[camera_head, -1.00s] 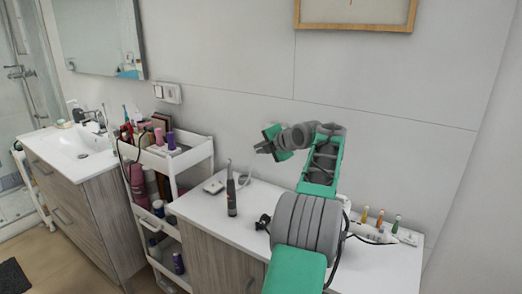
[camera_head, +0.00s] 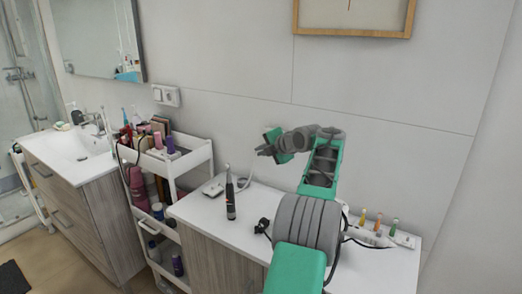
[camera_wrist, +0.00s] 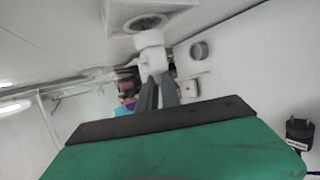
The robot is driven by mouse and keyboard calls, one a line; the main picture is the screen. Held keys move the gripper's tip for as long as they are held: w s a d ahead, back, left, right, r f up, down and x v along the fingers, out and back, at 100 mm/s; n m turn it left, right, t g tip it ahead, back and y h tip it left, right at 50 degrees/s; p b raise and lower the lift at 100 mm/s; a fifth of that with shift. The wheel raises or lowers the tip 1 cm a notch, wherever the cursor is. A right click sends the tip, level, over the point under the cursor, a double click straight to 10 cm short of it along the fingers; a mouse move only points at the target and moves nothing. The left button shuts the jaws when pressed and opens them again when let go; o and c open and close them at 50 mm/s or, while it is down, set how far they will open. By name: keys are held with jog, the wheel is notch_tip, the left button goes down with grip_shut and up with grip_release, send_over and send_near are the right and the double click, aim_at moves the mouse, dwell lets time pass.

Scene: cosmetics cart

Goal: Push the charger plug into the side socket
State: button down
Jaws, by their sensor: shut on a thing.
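My gripper (camera_head: 262,150) is raised above the back of the counter near the wall, its fingers towards the left. In the wrist view its dark fingers (camera_wrist: 158,90) are shut on a white charger plug (camera_wrist: 150,42). The plug's head lies close to a pale square socket (camera_wrist: 118,12) with a grey round recess, at the top of that view. Blur hides whether they touch, but I see no seating in the recess. In the head view the held plug is too small to make out. A double wall plate (camera_head: 166,95) is mounted left of my gripper.
A dark toothbrush (camera_head: 230,196) stands on the white counter, beside a white base (camera_head: 213,188) with a cord. A black plug (camera_wrist: 300,132) lies on the counter. A loaded cart (camera_head: 190,158) stands left, and small coloured bottles (camera_head: 378,221) stand right.

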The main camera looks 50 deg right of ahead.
jog(key=shift+w+d+r+p, duration=0.1)
jog(key=shift+d+p, duration=0.95)
jog(key=shift+p, duration=0.3)
jog(key=c, duration=1.5)
grip_release()
jog(key=b+v, duration=0.1)
jog(key=v, duration=0.6)
jog(key=shift+s+r+b, duration=0.1)
jog(key=shift+s+b, duration=0.25)
jog(key=shift+b, duration=0.05)
